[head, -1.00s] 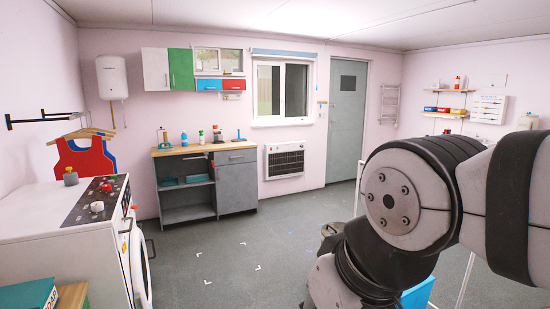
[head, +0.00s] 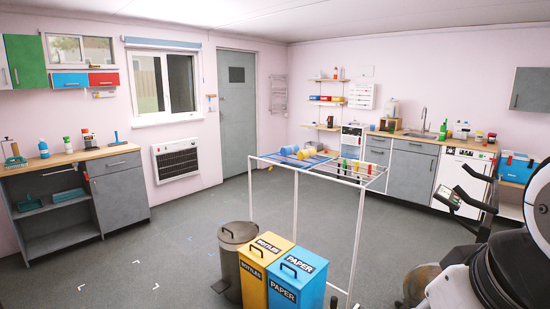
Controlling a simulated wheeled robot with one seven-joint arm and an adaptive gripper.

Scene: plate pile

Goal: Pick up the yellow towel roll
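A small yellow roll (head: 303,154), which looks like the yellow towel roll, lies on top of the white drying rack (head: 326,172) near the middle of the head view. Blue rolled items (head: 289,150) lie close beside it on the same rack; at this size I cannot tell whether they touch. Part of my own arm shows at the lower right edge, well apart from the rack. My gripper is out of the picture, so its opening and anything in it are hidden.
A yellow bin (head: 262,262), a blue bin (head: 296,279) and a dark round bin (head: 231,262) stand in front and left of the rack. A grey cabinet (head: 120,190) is at left. Counters (head: 412,178) line the back right. Open floor (head: 165,255) lies left of the bins.

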